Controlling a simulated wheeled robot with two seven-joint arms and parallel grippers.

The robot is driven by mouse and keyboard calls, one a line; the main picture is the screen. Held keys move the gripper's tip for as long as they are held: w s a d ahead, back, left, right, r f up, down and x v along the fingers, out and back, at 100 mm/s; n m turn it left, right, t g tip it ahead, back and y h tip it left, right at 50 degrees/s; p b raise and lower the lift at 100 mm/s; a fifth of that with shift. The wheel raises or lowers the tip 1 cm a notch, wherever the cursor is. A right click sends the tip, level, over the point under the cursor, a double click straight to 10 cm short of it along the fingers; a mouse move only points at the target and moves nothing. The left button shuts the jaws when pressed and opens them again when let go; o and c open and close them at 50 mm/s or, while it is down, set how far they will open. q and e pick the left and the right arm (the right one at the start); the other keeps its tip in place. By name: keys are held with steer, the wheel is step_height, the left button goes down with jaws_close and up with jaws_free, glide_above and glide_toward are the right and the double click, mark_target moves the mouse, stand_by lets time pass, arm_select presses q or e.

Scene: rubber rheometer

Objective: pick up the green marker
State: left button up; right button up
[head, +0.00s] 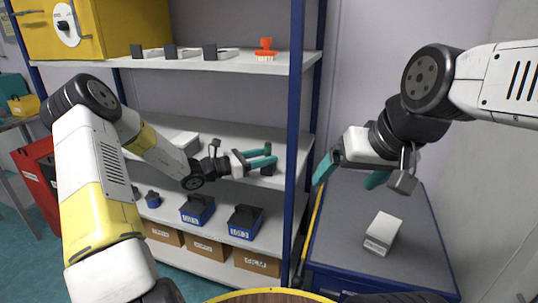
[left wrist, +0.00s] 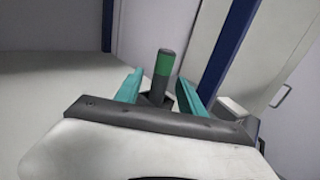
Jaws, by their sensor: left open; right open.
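The green marker (left wrist: 164,66) stands upright in the left wrist view, a dark cylinder with a green band near its top. Its lower end is in or behind a dark holder (left wrist: 154,99). My left gripper (left wrist: 159,90) is open, with one teal finger on each side of the marker's line; I cannot tell whether the marker is fully between the fingertips. In the head view my left gripper (head: 271,156) is over the middle shelf, and its fingers hide most of the marker. My right gripper (head: 350,176) is open and empty above the grey table.
A blue shelf post (head: 294,110) stands just right of my left gripper. A white box (head: 383,233) lies on the grey table (head: 340,225). Blue bins (head: 245,222) and cardboard boxes (head: 257,262) fill lower shelves. A red-orange brush (head: 265,46) is on the top shelf.

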arm_select(q)
steer(key=x, duration=0.4)
steer(key=shift+w+r, duration=0.1)
steer(key=shift+w, duration=0.05)
jaws_close()
steer(key=shift+r, duration=0.1)
step_height(320, 180, up, 10)
stand_by(0.4)
